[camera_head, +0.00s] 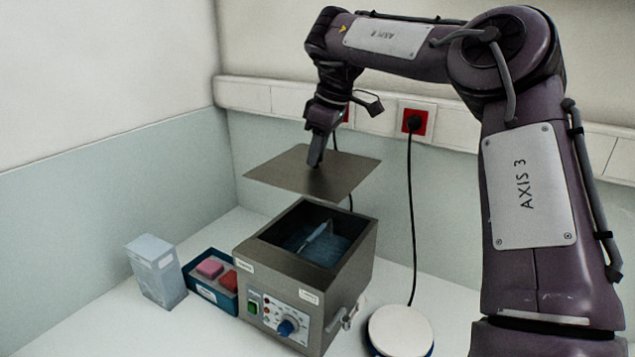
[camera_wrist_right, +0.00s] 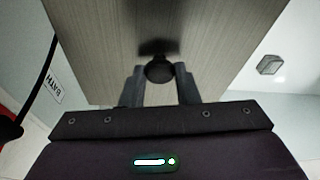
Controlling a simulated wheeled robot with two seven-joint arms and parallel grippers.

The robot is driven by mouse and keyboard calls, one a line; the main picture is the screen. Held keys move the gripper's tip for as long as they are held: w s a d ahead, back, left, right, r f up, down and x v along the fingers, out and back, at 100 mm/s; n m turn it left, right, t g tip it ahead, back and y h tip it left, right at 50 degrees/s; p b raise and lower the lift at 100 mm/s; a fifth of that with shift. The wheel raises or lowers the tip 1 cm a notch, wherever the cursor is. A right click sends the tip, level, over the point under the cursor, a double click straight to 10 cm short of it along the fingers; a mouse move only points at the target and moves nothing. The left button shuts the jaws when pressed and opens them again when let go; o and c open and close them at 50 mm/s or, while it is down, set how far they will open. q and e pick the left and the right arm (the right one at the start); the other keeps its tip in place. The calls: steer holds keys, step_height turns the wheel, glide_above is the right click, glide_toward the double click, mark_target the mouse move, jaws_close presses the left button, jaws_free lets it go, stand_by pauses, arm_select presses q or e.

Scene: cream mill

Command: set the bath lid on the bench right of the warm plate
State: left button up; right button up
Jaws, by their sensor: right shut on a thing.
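The bath lid (camera_head: 290,174), a flat grey-brown metal plate, hangs in the air above the open water bath (camera_head: 284,277). My right gripper (camera_head: 318,150) is shut on the lid's dark knob, and the knob (camera_wrist_right: 159,69) shows between the fingers in the right wrist view, where the lid (camera_wrist_right: 95,40) also shows. The bath holds blue water with a white and blue thing in it. The warm plate (camera_head: 400,331), round and white with a blue base, sits on the bench right of the bath. My left gripper is not in view.
A blue tray (camera_head: 206,295) with a pink and a red block stands left of the bath, beside a pale box (camera_head: 156,270). A black cable (camera_head: 411,220) runs from a red wall socket (camera_head: 414,121) down behind the warm plate. My right arm hides the bench farther right.

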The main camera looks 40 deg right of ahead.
step_height(320, 180, up, 3)
steer(key=shift+r+p, duration=0.15)
steer(key=shift+p, duration=0.7)
steer(key=shift+r+p, duration=1.5)
steer(key=shift+p, duration=0.1)
steer(key=shift+f, duration=0.1)
